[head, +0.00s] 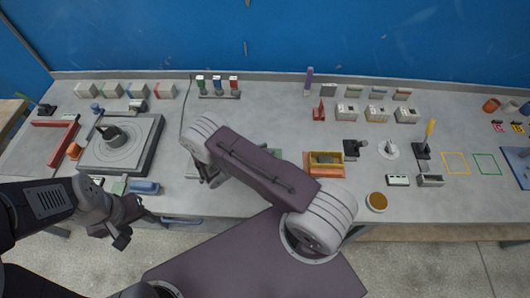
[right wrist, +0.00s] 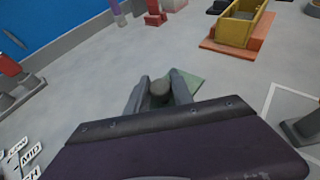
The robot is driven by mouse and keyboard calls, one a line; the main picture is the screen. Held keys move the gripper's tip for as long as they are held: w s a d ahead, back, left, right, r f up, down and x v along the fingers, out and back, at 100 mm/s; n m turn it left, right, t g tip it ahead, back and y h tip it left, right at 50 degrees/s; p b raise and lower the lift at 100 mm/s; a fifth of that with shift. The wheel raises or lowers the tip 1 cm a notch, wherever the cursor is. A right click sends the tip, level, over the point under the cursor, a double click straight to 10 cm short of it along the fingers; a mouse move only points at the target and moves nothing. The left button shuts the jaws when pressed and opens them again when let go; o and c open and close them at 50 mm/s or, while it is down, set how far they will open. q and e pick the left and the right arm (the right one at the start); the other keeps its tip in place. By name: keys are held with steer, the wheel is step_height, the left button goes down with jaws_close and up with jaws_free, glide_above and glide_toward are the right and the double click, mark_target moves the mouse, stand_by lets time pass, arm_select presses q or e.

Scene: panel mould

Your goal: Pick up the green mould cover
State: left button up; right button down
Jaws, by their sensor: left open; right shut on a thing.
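The green mould cover (right wrist: 206,84) shows in the right wrist view as a flat green plate with a dark round knob (right wrist: 160,90). My right gripper (right wrist: 159,82) is shut on the knob, one finger on each side. Part of the plate is hidden behind the fingers; I cannot tell whether it touches the table. My left gripper (head: 122,224) is open and empty near the table's front edge, away from the cover.
A yellow box (head: 325,159) on an orange base stands right of the cover. A grey square plate with a round disc (head: 140,148) lies at the left, near a blue block (head: 145,187). Several small blocks line the back. Bare table surrounds the cover.

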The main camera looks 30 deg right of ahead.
step_height(320, 180, up, 4)
steer(key=shift+r+b, duration=0.1)
steer(key=shift+b, duration=0.35)
steer(key=s+d+r+b, duration=0.1)
steer(key=s+d+r, duration=0.5)
steer(key=s+d, duration=0.2)
steer(key=shift+s+d+r, duration=0.15)
steer(key=shift+r, duration=0.2)
